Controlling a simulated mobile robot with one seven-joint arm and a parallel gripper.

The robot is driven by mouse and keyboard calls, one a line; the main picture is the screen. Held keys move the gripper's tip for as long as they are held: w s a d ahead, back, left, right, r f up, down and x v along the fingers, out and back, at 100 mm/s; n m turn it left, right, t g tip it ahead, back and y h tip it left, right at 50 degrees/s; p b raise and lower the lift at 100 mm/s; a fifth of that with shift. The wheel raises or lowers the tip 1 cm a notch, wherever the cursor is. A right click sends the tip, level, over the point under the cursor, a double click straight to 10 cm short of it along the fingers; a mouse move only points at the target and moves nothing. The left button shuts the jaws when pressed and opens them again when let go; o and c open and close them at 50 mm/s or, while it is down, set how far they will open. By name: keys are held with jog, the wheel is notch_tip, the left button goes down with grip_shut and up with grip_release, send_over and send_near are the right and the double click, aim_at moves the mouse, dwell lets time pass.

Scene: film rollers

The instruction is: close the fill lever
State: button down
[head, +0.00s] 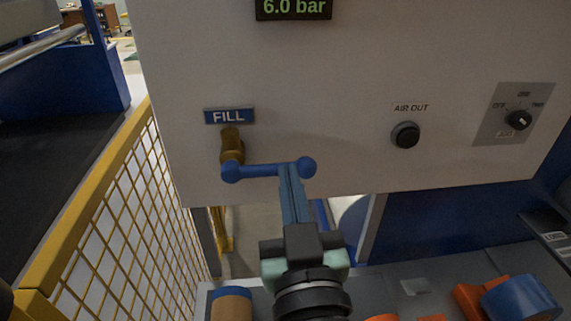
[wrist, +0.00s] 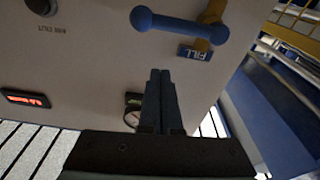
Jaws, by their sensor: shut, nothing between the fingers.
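The fill lever (head: 268,170) is a blue bar with a round knob at each end. It lies roughly horizontal, reaching right from a brass valve (head: 231,145) under the blue FILL label (head: 229,116). In the wrist view the lever (wrist: 180,23) crosses the top, with the FILL label (wrist: 195,54) upside down beside it. My gripper (head: 287,168) is shut and empty, its tips overlapping the lever near its right knob in the head view. In the wrist view my gripper (wrist: 160,72) shows a gap to the lever; contact cannot be told.
The pale panel carries a 6.0 bar display (head: 293,8), a black AIR OUT button (head: 405,135) and a rotary switch (head: 519,120). A yellow mesh fence (head: 118,205) stands at left. Orange and blue rollers (head: 521,300) lie at lower right. A round gauge (wrist: 132,108) shows in the wrist view.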

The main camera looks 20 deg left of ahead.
jog(key=shift+v, duration=1.15)
jog(key=shift+r, duration=0.1)
jog(key=s+d+r+m+t+h, duration=0.1)
jog(key=d+r+m+t+h, duration=0.1)
jog(key=r, duration=0.7)
jog(key=s+d+r+m+t+h, duration=0.1)
jog(key=d+r+m+t+h, duration=0.1)
jog(key=r, duration=0.8)
jog(key=s+d+r+m+t+h+p, duration=0.1)
jog(key=d+r+t+h, duration=0.3)
jog(key=r, duration=0.5)
jog(key=shift+s+d+r+m+t+h, duration=0.35)
jog(key=shift+d+m+t, duration=0.25)
jog(key=shift+d+t, duration=0.35)
